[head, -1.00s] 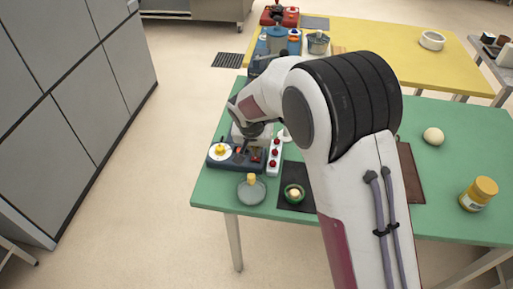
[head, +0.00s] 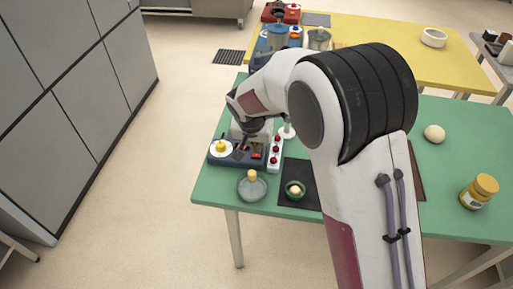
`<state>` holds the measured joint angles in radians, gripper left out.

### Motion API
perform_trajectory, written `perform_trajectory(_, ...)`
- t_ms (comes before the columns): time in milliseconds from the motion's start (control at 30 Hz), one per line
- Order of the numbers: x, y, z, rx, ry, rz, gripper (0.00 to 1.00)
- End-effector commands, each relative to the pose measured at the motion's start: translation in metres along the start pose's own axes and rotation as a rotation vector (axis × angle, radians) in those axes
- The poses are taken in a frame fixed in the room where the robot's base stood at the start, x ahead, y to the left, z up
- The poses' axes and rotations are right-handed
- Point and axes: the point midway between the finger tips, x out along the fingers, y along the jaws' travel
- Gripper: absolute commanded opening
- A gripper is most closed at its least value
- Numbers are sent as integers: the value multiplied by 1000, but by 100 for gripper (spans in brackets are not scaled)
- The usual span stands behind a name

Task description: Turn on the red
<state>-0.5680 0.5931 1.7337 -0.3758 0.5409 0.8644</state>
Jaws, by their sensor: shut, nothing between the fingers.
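A dark blue appliance (head: 228,161) stands at the near left of the green table. It has a white dial with a yellow knob (head: 220,147) on its left and a small red switch (head: 257,156) on its right. A white strip with red buttons (head: 276,150) stands just to its right. My gripper (head: 239,154) is shut and empty, pointing down at the appliance's front panel between the dial and the red switch. I cannot tell whether it touches the panel. My wrist hides part of the appliance's back.
A dough ball (head: 434,133) and a yellow-lidded jar (head: 479,191) are at the right. A yellow table (head: 385,52) behind holds a red appliance (head: 280,13).

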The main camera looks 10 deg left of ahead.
Motion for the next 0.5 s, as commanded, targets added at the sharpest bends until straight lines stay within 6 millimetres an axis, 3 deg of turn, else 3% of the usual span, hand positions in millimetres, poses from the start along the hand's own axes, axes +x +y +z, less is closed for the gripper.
perform_trajectory(500,-69,0,0,2,3,-3,0)
